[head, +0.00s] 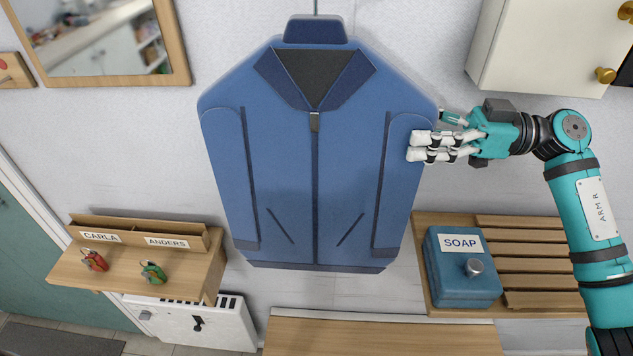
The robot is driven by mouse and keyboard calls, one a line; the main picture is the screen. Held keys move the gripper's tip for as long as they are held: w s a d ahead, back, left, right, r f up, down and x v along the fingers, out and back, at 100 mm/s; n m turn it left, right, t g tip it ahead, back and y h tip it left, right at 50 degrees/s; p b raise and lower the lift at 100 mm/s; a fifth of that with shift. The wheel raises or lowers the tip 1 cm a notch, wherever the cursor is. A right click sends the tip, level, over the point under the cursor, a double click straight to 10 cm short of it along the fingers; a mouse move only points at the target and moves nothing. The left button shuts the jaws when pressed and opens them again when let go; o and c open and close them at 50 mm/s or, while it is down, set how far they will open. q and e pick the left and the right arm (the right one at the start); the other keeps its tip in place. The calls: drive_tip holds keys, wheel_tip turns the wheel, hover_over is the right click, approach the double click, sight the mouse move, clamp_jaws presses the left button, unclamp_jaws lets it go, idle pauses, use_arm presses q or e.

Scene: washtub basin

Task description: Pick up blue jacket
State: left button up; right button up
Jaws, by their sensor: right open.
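The blue jacket (345,190) hangs flat against the wall in the middle of the head view, from a thin rod or hook at the top. It has a dark navy collar and hem, a front zip and two slanted pockets. My right gripper (432,138) is at the jacket's right shoulder and sleeve edge, coming from the right. Its white fingers are open and overlap the sleeve in the picture. I cannot tell whether they touch the cloth. My left gripper is not in view.
A blue box labelled SOAP (450,280) sits on a slatted wooden shelf (545,222) below my right arm. A wooden key shelf (75,275) with red and green items is at the lower left. A white cabinet (540,45) is at the upper right. A mirror (183,60) hangs upper left.

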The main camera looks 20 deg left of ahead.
sight(391, 128)
drive_tip(key=a+p, duration=0.1)
drive_tip(key=a, duration=0.1)
drive_tip(key=s+a, duration=0.1)
drive_tip(key=shift+s+a+r+p, duration=0.1)
drive_tip(key=shift+s+a+p, duration=0.05)
drive_tip(key=shift+a+p, duration=0.25)
drive_tip(key=shift+a, duration=0.3)
drive_tip(key=shift+d, duration=0.2)
drive_tip(key=c, duration=0.3)
clamp_jaws()
